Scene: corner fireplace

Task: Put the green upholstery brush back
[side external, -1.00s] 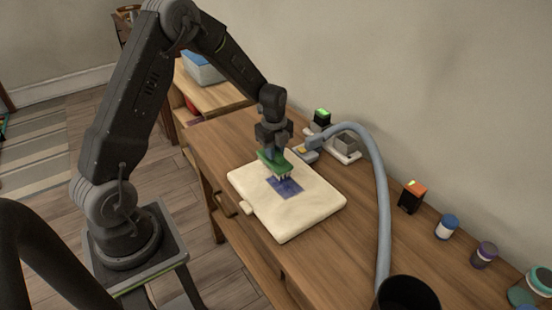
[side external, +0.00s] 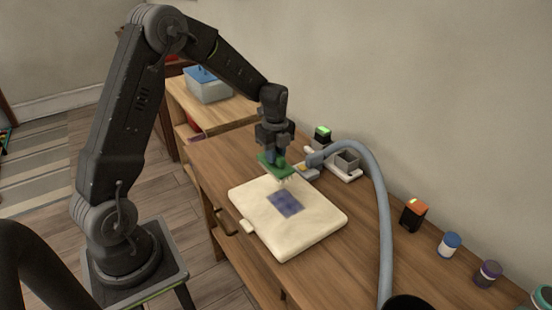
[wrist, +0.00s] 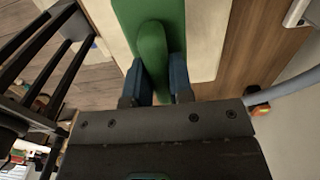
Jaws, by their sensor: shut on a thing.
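The green upholstery brush (side external: 275,165) is in my gripper (side external: 274,156), held bristles down above the far edge of a cream cushion (side external: 300,232). In the wrist view my gripper (wrist: 160,82) has its two blue fingers closed on the sides of the brush's green handle (wrist: 151,50). The wide green base lies beyond the handle. The cushion has a dark blue patch (side external: 285,204) on its top, clear of the brush. A white holder (side external: 345,173) with a grey square cup (side external: 347,160) stands behind the cushion, to the right of the brush.
A grey-blue hose (side external: 380,215) arches from its nozzle (side external: 309,171) beside the brush along the table's right. A black block with a green top (side external: 322,137), an orange-topped block (side external: 413,215) and several jars (side external: 449,245) line the wall. The wooden tabletop (side external: 225,150) is bare at the far left.

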